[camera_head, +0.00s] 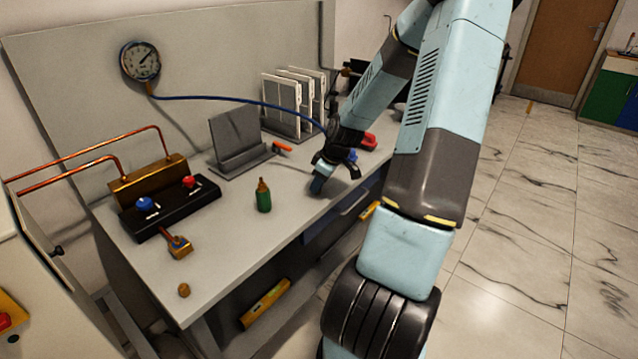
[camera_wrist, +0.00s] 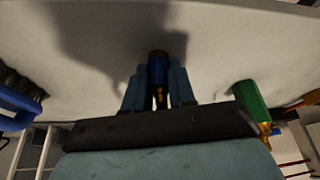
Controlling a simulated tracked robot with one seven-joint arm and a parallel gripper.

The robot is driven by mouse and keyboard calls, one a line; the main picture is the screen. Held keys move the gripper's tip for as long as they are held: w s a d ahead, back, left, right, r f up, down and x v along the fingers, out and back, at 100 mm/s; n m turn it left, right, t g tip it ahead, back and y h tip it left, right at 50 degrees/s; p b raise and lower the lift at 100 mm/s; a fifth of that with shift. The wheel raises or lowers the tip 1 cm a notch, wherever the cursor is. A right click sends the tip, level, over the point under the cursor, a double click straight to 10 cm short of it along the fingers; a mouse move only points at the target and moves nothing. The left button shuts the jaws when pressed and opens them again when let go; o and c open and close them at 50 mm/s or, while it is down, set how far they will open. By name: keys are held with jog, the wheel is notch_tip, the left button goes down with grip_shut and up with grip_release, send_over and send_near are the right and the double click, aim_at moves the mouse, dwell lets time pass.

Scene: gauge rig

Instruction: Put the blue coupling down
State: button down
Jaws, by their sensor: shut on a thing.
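The blue coupling (camera_wrist: 158,72), a dark blue body with a brass-coloured end, sits between the two fingers of my gripper (camera_wrist: 159,88) in the wrist view. The gripper is shut on it. In the head view my gripper (camera_head: 319,182) is low over the front edge of the grey workbench (camera_head: 225,250), right of the green piece. The coupling is not clearly told from the fingers there. A shadow falls on the bench top around the fingers in the wrist view. I cannot tell whether the coupling touches the bench.
A green brass-tipped piece (camera_head: 263,196) stands left of my gripper. A grey stand (camera_head: 238,143), a black box with blue and red knobs (camera_head: 170,208) and a brass fitting (camera_head: 180,247) are further left. A red item (camera_head: 369,141) lies behind. The front middle of the bench is clear.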

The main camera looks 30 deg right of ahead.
jog(key=c, duration=0.9)
grip_release()
jog(key=shift+c, duration=0.2)
